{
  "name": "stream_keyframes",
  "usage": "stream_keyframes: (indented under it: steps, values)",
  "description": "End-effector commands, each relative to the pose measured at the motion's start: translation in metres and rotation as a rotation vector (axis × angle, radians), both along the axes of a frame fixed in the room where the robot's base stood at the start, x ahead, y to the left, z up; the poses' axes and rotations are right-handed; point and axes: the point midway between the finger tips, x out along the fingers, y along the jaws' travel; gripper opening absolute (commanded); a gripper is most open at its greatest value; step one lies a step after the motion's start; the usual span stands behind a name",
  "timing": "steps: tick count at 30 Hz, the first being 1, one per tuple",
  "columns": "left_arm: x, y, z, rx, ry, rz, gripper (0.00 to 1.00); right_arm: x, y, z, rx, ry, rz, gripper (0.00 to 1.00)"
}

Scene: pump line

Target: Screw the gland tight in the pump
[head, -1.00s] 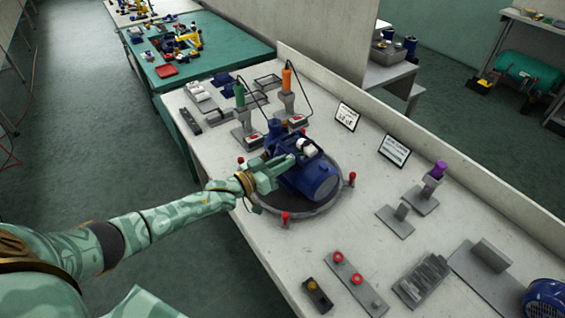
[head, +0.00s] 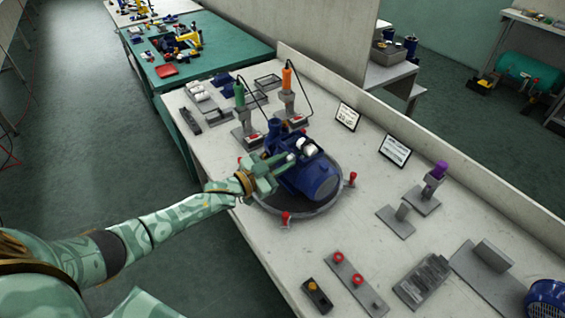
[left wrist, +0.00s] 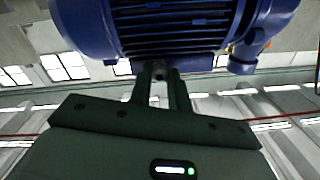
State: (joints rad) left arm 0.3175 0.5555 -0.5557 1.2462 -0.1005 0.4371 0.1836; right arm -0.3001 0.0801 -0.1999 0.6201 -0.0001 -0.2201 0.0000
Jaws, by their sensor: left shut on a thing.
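The blue pump (head: 312,178) with its ribbed motor body sits on a round grey turntable (head: 300,211) on the bench. It also fills the top of the left wrist view (left wrist: 175,28). My left gripper (head: 286,160) reaches in from the left to the pump's near side. In the left wrist view its two fingers (left wrist: 160,76) are close together against the pump's underside in the picture, shut on a small dark part, which I take to be the gland. The fingers hide most of it, and its thread and seating cannot be seen. My right gripper is not in view.
Red-topped posts (head: 286,217) stand around the turntable. Behind it are stands with a green-handled tool (head: 239,95) and an orange-handled tool (head: 287,78), both on cables.

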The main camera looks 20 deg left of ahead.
Motion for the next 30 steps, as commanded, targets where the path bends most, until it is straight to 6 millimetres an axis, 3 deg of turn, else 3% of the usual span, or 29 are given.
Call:
stream_keyframes:
  steps: [5,6,7,15,22,30]
  values:
    - [0.000,0.000,-0.002,0.152,-0.083,0.001,0.00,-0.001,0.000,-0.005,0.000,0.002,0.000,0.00]
    - [0.000,0.000,0.000,0.142,-0.077,0.000,0.29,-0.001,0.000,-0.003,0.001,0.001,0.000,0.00]
    - [0.000,0.000,0.000,0.141,-0.077,0.000,0.36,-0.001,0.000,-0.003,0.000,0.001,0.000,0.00]
    - [0.000,0.000,0.001,0.130,-0.070,0.000,0.36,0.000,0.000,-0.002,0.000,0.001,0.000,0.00]
    - [0.000,0.000,0.003,-0.113,0.060,0.000,0.36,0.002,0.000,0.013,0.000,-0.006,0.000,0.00]
    - [0.000,0.000,0.001,-0.139,0.075,0.000,0.36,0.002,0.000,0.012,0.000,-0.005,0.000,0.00]
